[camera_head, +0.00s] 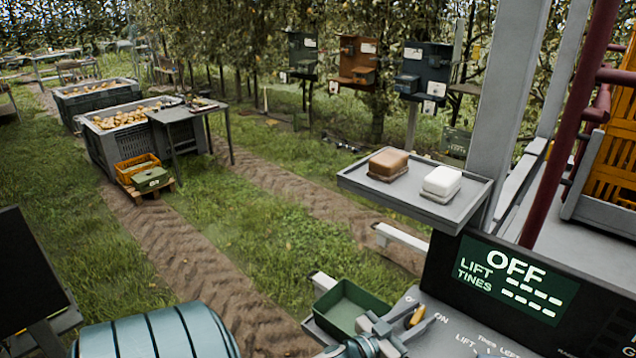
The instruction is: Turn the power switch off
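The control panel (455,335) is at the bottom right, with printed labels including ON and LIFT. Its dark display (515,280) reads OFF, with LIFT and TINES lines showing only dashes. A yellow switch handle (416,316) stands on the panel beside the ON label. My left gripper (408,318) is at this handle, with its grey fingers on either side of it. I cannot tell whether they press on it. The gripper partly hides the switch base and nearby lettering. My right gripper is not in view.
A green open tray (348,307) sits just left of the gripper. A grey shelf (452,211) above holds a brown block (388,164) and a white block (441,182). A grey post (503,110) and a red pole (570,120) rise at the right.

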